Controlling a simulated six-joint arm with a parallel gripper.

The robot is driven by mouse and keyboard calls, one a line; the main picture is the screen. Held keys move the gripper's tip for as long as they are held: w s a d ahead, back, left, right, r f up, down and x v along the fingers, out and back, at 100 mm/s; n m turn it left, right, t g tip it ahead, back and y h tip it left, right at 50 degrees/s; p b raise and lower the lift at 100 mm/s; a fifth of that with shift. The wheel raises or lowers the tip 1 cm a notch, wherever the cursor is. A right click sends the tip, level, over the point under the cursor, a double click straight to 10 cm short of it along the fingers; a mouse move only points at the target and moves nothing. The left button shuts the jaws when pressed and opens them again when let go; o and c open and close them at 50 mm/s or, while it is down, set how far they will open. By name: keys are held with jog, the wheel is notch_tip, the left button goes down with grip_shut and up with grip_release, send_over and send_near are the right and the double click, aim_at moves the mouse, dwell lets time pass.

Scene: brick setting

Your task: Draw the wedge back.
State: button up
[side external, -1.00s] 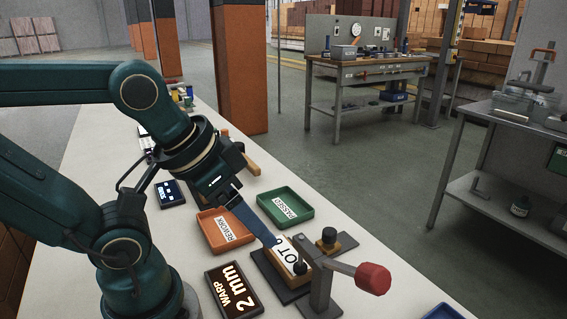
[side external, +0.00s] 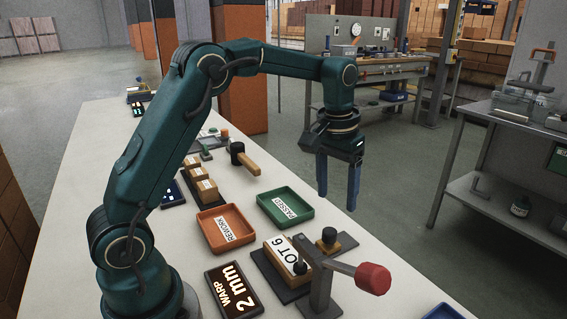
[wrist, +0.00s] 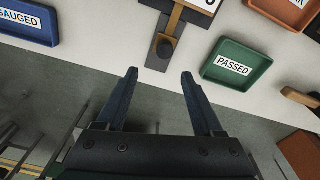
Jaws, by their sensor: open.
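A wooden wedge with a black knob (side external: 328,240) sits at the right side of the black fixture base (side external: 268,268), beside a brick labelled LOT 6 (side external: 284,252). The wrist view shows the wedge (wrist: 172,25) pointing toward the bench edge, its black knob (wrist: 164,49) near its outer end. My gripper (side external: 337,200) is open and empty, pointing down above the far-right bench edge, apart from the wedge. In the wrist view, the fingertips (wrist: 159,75) lie either side of the wedge's line, just beyond the knob.
A clamp with a red knob (side external: 372,279) stands on the front side of the fixture. A green PASSED tray (side external: 268,203), an orange REWORK tray (side external: 204,217) and a WARP 2 mm display (side external: 218,277) are nearby. A blue GAUGED tray (wrist: 30,38) lies left in the wrist view.

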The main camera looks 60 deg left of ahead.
jog(key=g, duration=0.1)
send_over(330, 230)
notch_tip(330, 230, down, 4)
jog(key=shift+f, duration=2.55)
jog(key=shift+c, duration=0.3)
grip_shut()
jog(key=shift+r, duration=0.1)
